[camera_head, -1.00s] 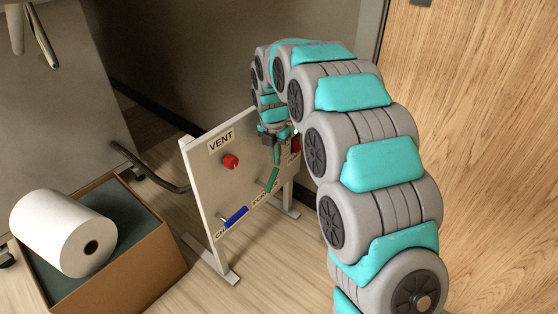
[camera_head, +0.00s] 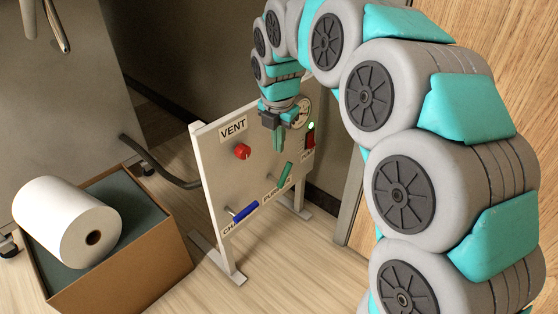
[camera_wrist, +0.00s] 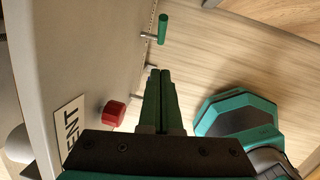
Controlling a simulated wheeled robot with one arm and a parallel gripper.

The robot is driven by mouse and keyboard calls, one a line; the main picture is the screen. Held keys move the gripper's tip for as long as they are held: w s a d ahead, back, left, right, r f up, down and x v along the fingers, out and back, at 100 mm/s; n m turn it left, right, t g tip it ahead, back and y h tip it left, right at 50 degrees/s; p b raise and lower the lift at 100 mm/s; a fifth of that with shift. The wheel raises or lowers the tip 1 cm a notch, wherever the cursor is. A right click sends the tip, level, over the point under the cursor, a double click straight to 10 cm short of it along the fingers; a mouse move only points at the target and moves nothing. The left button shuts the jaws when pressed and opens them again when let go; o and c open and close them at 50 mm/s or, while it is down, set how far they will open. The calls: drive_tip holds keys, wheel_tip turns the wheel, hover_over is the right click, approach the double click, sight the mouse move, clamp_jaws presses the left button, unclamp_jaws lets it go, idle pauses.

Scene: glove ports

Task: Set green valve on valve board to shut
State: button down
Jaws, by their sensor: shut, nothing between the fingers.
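The valve board (camera_head: 215,165) is a pale upright panel on feet. Its green valve (camera_head: 285,177) has a bar handle tilted in the head view, above a label starting "PUR". In the wrist view the green handle (camera_wrist: 162,28) stands out from the board on a metal stem, ahead of my fingertips. My gripper (camera_head: 279,150) is shut and empty, with green fingers, in front of the board's upper part and above the green valve. In the wrist view my shut fingers (camera_wrist: 160,72) are apart from the handle.
The board also bears a red VENT knob (camera_head: 242,152), a blue handle (camera_head: 245,212), a gauge (camera_head: 304,110) and a red switch (camera_head: 310,138). A cardboard box (camera_head: 150,262) with a white roll (camera_head: 62,222) stands left.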

approach(284, 174)
wheel_tip(284, 174, down, 3)
drive_tip(key=s+a, duration=0.1)
drive_tip(key=s, duration=0.1)
drive_tip(key=w+f, duration=0.1)
drive_tip(key=w+f+b, duration=0.1)
drive_tip(key=w, duration=0.1)
drive_tip(key=shift+d+f, duration=0.2)
drive_tip(key=shift+d, duration=0.1)
drive_tip(key=shift+w+d+f, duration=0.1)
drive_tip(key=shift+w, duration=0.1)
